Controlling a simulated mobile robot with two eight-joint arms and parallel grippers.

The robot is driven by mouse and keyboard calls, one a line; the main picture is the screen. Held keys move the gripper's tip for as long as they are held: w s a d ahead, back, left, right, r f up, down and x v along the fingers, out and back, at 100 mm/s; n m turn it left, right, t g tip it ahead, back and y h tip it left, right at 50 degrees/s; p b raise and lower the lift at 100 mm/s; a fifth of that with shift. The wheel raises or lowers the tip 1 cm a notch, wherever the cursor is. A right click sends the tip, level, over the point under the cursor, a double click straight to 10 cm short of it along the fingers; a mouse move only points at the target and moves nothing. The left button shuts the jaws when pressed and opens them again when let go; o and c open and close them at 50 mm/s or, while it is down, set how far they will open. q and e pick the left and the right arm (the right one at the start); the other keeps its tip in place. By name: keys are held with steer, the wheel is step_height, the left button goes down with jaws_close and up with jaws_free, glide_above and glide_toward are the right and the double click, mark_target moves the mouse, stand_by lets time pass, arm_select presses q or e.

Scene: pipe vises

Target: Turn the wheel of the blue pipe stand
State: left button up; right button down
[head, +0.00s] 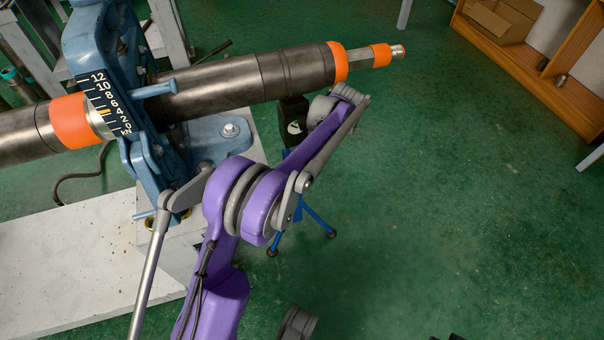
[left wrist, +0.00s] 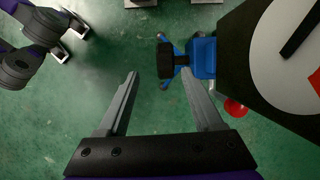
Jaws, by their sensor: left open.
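The blue pipe stand shows in the head view as thin blue legs (head: 318,217) on the floor, below the large dark pipe (head: 262,82). Its upper part is mostly hidden behind my purple left arm. In the left wrist view the stand's blue body (left wrist: 203,58) is right of centre, with a small black wheel or knob (left wrist: 166,60) on its left side. My left gripper (left wrist: 158,74) is open, its two grey fingers pointing toward the black part, which appears near the right fingertip. I cannot tell whether they touch.
A large blue vise (head: 95,45) with a scale grips the pipe above a pale base (head: 60,265). A dark body with a pale round face (left wrist: 290,50) stands close on the right. A wooden shelf (head: 535,75) is far right.

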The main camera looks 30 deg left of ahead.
arm_select(q)
steer(key=shift+w+a+f, duration=0.3)
steer(key=shift+w+f, duration=0.1)
steer(key=shift+f, duration=0.15)
steer(key=shift+a+f+g, duration=0.1)
steer(key=shift+f+g, duration=0.2)
steer(key=b+x, duration=0.2)
steer(key=x, duration=0.5)
steer(key=shift+r, duration=0.1)
jaws_close()
